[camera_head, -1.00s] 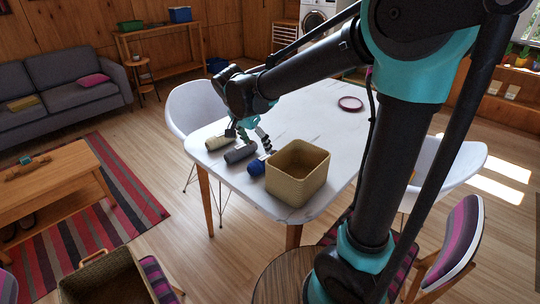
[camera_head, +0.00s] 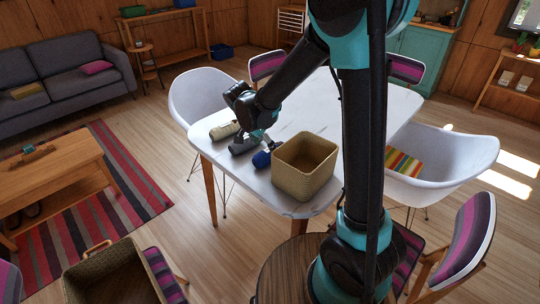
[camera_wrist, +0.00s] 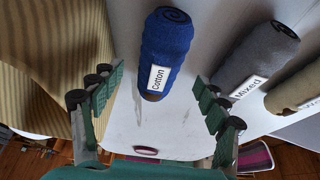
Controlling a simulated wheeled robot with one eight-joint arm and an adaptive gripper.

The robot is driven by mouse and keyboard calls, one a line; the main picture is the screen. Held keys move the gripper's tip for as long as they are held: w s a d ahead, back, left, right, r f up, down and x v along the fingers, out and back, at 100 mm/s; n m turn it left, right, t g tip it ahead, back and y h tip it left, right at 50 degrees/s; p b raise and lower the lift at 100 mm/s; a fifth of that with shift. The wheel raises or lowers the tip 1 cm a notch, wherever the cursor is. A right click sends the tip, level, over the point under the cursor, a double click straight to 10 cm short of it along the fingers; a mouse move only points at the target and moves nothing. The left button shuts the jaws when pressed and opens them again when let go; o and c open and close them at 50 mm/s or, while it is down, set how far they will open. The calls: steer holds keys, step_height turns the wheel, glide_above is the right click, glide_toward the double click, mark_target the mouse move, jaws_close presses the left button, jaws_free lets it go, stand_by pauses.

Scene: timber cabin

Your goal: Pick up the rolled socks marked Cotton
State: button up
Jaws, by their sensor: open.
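The rolled socks marked Cotton (camera_head: 261,159) are a dark blue roll on the white table, beside the basket. In the wrist view the blue roll (camera_wrist: 166,48) has its white "Cotton" label facing me. My gripper (camera_wrist: 152,80) is open and empty, with one green-padded finger on each side of the roll's labelled end in the picture. I cannot tell how much height separates them. In the head view my gripper (camera_head: 258,140) is low over the table by the grey and blue rolls, its fingers partly hidden.
The grey roll marked Mixed (camera_wrist: 257,58) lies close to the right finger. A beige roll (camera_wrist: 297,88) is beyond it, its label cut off. The woven basket (camera_head: 304,168) stands close on the blue roll's other side. The table (camera_head: 300,120) is clear behind.

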steer(key=shift+w+d+x, duration=0.15)
steer(key=shift+x, duration=1.2)
steer(key=shift+w+d+x, duration=0.1)
steer(key=shift+d+x, duration=0.05)
steer(key=shift+x, duration=1.25)
steer(key=shift+r, duration=0.2)
steer(key=c, duration=1.3)
